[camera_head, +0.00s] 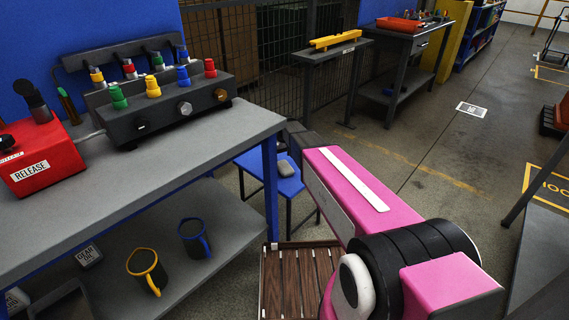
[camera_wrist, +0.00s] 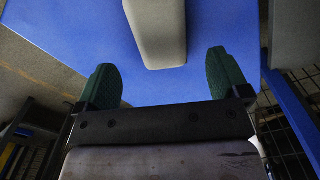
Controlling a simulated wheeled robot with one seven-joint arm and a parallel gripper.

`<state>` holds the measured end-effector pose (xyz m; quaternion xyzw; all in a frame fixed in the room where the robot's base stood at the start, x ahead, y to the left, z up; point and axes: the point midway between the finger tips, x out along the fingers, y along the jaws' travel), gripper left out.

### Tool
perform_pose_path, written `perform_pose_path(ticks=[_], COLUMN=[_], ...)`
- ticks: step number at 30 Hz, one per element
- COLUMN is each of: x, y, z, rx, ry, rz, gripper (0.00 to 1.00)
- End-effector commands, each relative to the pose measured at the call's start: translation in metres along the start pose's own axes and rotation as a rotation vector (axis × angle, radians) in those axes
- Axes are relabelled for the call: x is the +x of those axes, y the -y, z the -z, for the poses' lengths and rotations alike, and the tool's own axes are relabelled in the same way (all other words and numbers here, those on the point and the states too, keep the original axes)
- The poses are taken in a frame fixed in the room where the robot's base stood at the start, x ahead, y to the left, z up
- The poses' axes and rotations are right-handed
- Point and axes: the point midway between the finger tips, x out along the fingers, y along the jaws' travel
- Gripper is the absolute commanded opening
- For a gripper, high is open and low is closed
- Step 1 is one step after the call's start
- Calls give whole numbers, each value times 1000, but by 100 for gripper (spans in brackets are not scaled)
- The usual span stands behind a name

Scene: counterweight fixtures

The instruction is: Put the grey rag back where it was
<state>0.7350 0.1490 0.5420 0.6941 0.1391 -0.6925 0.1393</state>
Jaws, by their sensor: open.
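A grey, rounded, folded-looking item, which looks like the grey rag (camera_head: 285,168), lies on a small blue stool (camera_head: 254,161) beside the workbench. In the wrist view the rag (camera_wrist: 157,32) shows as a pale grey block on the blue top (camera_wrist: 60,30), at the upper middle. My gripper (camera_wrist: 163,78) is open, with its two green fingers spread wide. The rag's near end lies ahead of the fingers, roughly centred between them, and nothing is held. In the head view my pink arm reaches toward the stool and the fingers cannot be made out.
The grey workbench (camera_head: 218,150) at left carries a red RELEASE box (camera_head: 40,155) and a dark panel with coloured knobs (camera_head: 165,105). A slatted brown tray (camera_head: 290,283) sits low beside my arm. Open floor lies right.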

Motion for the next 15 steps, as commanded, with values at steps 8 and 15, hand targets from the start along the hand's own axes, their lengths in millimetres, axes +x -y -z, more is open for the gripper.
perform_pose_path(ticks=[8, 15], x=[-16, -27], y=[-18, -34], z=[-93, -242], rx=[103, 305], ry=[1, -1], rz=[0, 0], gripper=[94, 94])
